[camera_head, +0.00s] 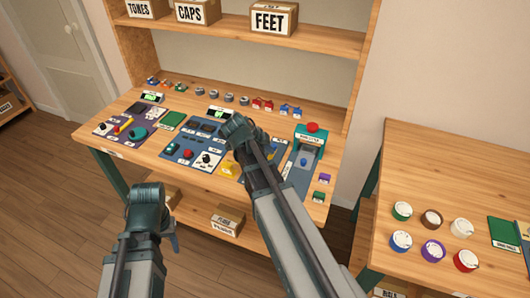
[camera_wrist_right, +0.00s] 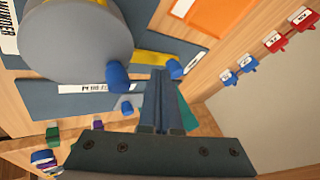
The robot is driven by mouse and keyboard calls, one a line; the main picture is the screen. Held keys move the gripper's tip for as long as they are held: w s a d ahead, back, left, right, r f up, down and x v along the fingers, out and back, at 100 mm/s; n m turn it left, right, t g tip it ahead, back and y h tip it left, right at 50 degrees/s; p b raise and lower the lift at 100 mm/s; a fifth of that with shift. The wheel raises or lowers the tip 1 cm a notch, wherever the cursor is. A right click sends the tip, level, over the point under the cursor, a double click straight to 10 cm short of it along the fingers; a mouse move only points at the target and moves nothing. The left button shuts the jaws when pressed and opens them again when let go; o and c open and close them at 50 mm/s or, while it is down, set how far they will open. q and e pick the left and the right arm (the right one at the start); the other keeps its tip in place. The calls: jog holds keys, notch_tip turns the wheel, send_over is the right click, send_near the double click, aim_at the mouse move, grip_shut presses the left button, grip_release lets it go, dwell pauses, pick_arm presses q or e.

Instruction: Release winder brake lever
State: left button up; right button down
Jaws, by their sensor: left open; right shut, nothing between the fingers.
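A grey round winder drum (camera_wrist_right: 75,42) fills the upper left of the right wrist view, with a "WINDER" label (camera_wrist_right: 8,25) beside it. A blue knob (camera_wrist_right: 175,68) sits at the end of a yellow strip (camera_wrist_right: 150,58), close to my right fingertips. Another blue knob (camera_wrist_right: 118,78) is at the drum's lower edge. I cannot tell which knob is the brake lever. My right gripper (camera_wrist_right: 160,78) is shut and empty, just below the yellow strip; contact is unclear. In the head view my right arm hides its fingertips and the winder. My left gripper (camera_head: 173,236) is open, in front of the bench.
The workbench (camera_head: 110,148) carries several coloured panels and a teal device with a red knob (camera_head: 312,127). Red clips (camera_wrist_right: 275,42) and blue clips (camera_wrist_right: 247,63) line the board's edge.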

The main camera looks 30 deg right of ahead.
aim_at(275, 145)
pick_arm(q)
jog(key=shift+f, duration=0.35)
pick_arm(e)
jog(key=shift+d+f, duration=0.3)
jog(key=shift+f, duration=0.05)
jog(key=shift+w+d, duration=1.1)
jog(key=shift+d, duration=0.05)
jog(key=shift+r, duration=0.1)
pick_arm(q)
jog(key=shift+r, duration=0.1)
